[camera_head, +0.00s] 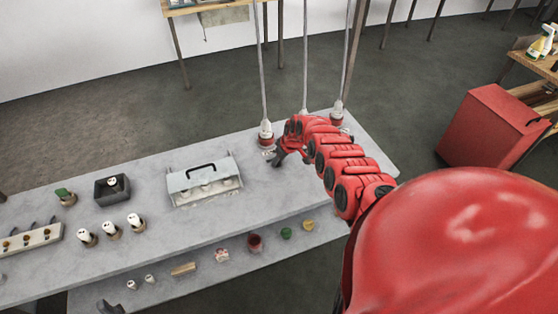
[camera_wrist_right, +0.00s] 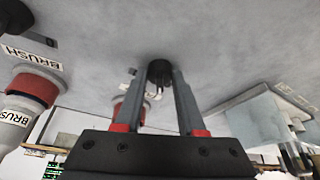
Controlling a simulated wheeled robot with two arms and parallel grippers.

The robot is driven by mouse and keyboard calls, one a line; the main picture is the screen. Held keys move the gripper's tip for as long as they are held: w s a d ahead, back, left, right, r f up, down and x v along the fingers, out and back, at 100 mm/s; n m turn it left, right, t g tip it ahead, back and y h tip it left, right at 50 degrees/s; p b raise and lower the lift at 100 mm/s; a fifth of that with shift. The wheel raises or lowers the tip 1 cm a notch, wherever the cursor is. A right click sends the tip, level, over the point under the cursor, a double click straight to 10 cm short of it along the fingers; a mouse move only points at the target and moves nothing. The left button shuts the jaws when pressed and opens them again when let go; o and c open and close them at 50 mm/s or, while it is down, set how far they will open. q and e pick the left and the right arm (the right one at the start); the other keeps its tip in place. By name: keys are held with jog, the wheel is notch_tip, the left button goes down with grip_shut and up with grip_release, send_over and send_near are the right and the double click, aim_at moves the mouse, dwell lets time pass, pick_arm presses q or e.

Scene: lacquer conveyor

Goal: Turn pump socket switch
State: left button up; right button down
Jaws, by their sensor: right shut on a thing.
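My right gripper (camera_head: 277,160) is at the back right of the grey table, beside the red-and-white socket plug (camera_head: 266,136) with a hanging cable. In the right wrist view its two fingers (camera_wrist_right: 160,90) are shut on a dark round knob (camera_wrist_right: 159,71) at the tabletop. Another red-and-white plug (camera_wrist_right: 128,110) shows partly behind the fingers. I cannot read a label at the knob. My left gripper is not in view.
A plug beside a "BRUSH" label (camera_wrist_right: 32,57) stands to the left in the wrist view. A grey box with a handle (camera_head: 203,181) stands left of my right gripper. Several white-topped items (camera_head: 111,228) are further left. A lower shelf (camera_head: 205,272) holds small items.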

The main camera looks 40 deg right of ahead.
jog(key=c, duration=0.5)
grip_release()
jog(key=shift+s+d+r, duration=0.1)
jog(key=shift+r, duration=0.3)
jog(key=p+v, duration=0.8)
jog(key=v, duration=0.8)
jog(key=shift+s+r+p, duration=0.1)
jog(key=shift+r+p, duration=0.15)
jog(key=shift+p, duration=0.05)
